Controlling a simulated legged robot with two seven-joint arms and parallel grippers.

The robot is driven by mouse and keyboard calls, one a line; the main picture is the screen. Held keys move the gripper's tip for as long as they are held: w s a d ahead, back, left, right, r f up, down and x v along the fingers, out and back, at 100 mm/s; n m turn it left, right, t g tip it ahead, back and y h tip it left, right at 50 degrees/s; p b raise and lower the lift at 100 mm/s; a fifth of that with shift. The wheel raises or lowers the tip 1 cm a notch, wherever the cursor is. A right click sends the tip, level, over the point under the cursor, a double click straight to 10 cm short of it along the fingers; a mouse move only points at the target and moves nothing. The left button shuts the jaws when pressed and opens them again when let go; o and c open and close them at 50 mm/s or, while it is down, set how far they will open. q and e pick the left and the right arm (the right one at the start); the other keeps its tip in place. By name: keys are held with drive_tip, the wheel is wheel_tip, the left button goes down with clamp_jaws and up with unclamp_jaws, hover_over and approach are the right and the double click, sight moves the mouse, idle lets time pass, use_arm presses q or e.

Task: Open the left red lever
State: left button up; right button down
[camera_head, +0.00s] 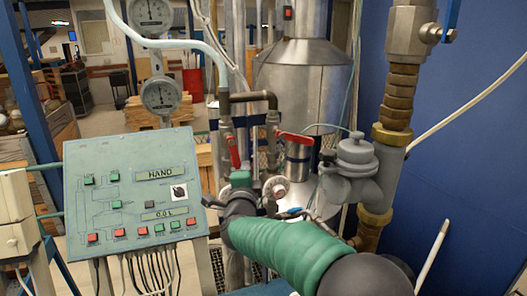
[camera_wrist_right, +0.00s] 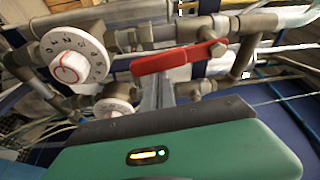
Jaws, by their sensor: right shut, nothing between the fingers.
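The left red lever (camera_head: 234,151) hangs downward, slightly tilted, on a pipe valve in the head view. A second red lever (camera_head: 297,138) to its right lies nearly level. My right gripper (camera_head: 240,177) is just below the left lever's lower end, shut and empty; whether it touches the lever is unclear. Its fingertips are partly hidden. In the right wrist view, a red lever (camera_wrist_right: 178,59) lies across the picture beyond the gripper's green body; I cannot tell which lever it is. My left gripper is out of view.
A control panel (camera_head: 133,190) with buttons stands left of my right gripper. A round white dial (camera_head: 275,187) sits close right of it; two dials (camera_wrist_right: 74,62) show in the wrist view. A grey and brass pipe assembly (camera_head: 360,170) stands to the right, before a blue wall (camera_head: 480,150).

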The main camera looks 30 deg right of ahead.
drive_tip(key=shift+w+a+f+m, duration=0.15)
drive_tip(key=shift+w+a+m, duration=0.05)
drive_tip(key=shift+a+m, duration=0.55)
drive_tip(key=shift+d, duration=0.1)
